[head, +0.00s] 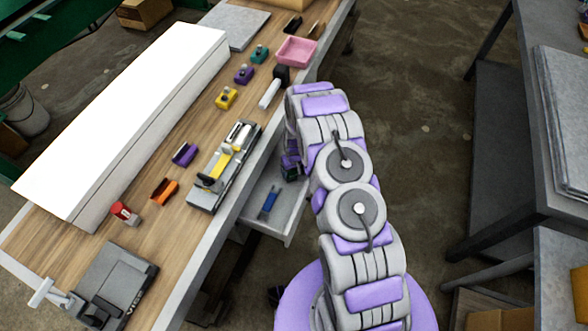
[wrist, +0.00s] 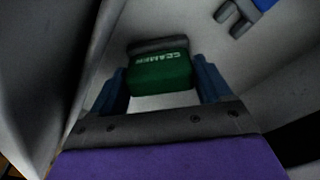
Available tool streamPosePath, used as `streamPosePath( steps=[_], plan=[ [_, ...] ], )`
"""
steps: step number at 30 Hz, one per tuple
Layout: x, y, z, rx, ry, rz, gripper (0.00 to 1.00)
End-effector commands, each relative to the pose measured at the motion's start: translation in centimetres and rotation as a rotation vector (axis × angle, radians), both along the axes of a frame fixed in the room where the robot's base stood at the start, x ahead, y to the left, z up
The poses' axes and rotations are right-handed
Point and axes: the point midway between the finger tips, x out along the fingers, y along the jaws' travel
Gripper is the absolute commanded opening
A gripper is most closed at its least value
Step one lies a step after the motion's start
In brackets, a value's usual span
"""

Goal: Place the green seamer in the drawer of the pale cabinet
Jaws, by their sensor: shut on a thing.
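The green seamer (wrist: 160,72) is a small dark green block with pale lettering and a grey edge on its far side. In the wrist view it sits between the two blue fingers of my gripper (wrist: 161,84), which is shut on it. In the head view my gripper (head: 290,163) is at the open drawer (head: 287,214), over or inside its far part, with a bit of dark green at its tip. The drawer is light grey and stands out from under the bench top. The pale cabinet's body is mostly hidden. I cannot tell whether the seamer touches the drawer floor.
A blue tool (head: 268,203) lies in the drawer; part of it shows in the wrist view (wrist: 238,14). The wooden bench (head: 140,235) carries a grey-and-yellow tool (head: 223,168), several small coloured blocks and a pink tray (head: 296,51). Another grey bench (head: 545,130) stands right.

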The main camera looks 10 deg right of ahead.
Motion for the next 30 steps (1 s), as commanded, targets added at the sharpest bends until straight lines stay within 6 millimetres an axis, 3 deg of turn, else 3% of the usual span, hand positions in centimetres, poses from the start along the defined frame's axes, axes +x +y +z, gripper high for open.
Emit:
streamPosePath(
  steps=[3,4,11,23,30],
  plan=[
    [0.0,0.0,-0.1,0.000,-0.001,0.000,0.47],
    [0.0,0.0,-0.1,0.000,-0.001,0.000,0.79],
    [0.1,0.0,-0.1,0.000,-0.001,0.000,1.00],
    [0.0,0.0,0.5,0.000,-0.001,0.000,1.00],
    [-0.1,-0.1,3.6,0.000,-0.006,0.001,1.00]
  ],
)
